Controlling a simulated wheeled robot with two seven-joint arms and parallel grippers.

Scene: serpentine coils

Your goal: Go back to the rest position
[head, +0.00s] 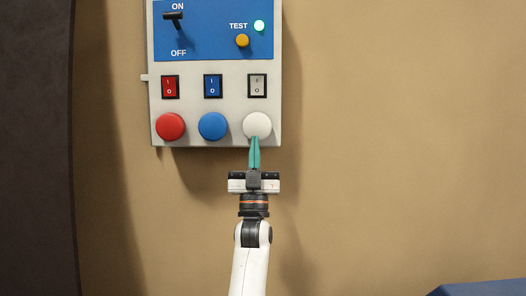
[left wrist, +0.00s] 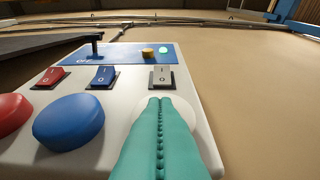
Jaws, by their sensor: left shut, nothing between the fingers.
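My left gripper (head: 254,142) is shut and empty, its teal fingers pressed together. In the head view its tips overlap the lower edge of the white round button (head: 257,123) on the control panel (head: 212,105). In the left wrist view the fingers (left wrist: 160,104) cover much of the white button (left wrist: 190,112); I cannot tell whether they touch it. My right gripper is in neither view.
The panel also has a red button (head: 170,127), a blue button (head: 213,126), several rocker switches, a black lever (head: 174,17) near ON, a yellow TEST button (head: 242,41) and a lit green lamp (head: 259,26). The tan wall to the right is bare.

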